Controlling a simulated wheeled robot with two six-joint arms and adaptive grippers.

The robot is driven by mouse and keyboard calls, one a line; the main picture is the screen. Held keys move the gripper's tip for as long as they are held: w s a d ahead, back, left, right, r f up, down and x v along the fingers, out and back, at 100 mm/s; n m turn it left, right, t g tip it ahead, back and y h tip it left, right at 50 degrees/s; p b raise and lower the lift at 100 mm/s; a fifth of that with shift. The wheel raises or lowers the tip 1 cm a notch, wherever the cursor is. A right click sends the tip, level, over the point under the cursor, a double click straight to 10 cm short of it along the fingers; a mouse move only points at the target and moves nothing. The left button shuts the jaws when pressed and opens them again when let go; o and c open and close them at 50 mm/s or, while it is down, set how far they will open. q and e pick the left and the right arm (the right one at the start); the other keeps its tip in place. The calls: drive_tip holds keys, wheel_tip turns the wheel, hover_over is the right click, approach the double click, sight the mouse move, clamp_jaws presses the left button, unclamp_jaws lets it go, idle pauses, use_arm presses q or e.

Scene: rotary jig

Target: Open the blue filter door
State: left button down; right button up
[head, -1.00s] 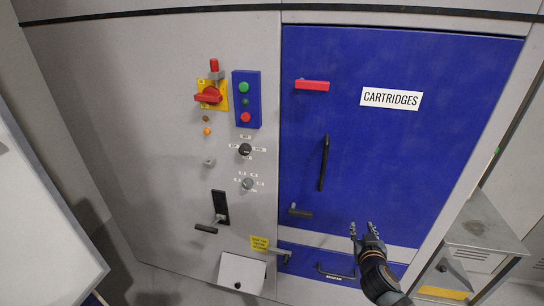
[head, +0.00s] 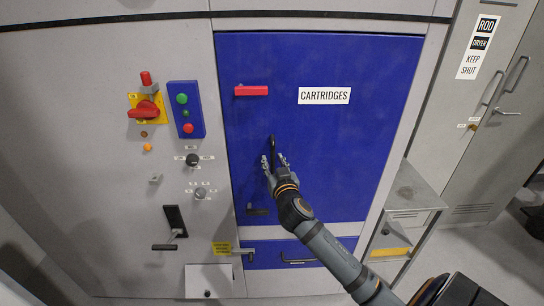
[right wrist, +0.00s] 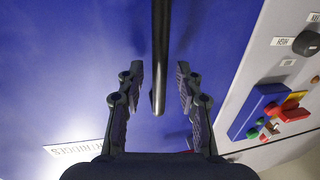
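The blue filter door (head: 340,150) is closed flush in the grey cabinet and carries a CARTRIDGES label (head: 324,96). Its black vertical bar handle (head: 273,150) is at the door's left part. A red latch handle (head: 251,90) sits at its upper left and a dark latch handle (head: 257,211) at its lower left. My left gripper is not in view.
A control panel with a red rotary switch (head: 146,109) and a blue button box (head: 186,109) is left of the door. A blue drawer (head: 300,253) is below. A grey metal stand (head: 412,192) and a locker (head: 490,110) are at the right.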

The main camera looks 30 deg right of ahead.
drive_tip(key=shift+w+d, duration=0.3)
drive_tip(key=shift+w, duration=0.3)
drive_tip(key=shift+c, duration=0.2)
clamp_jaws()
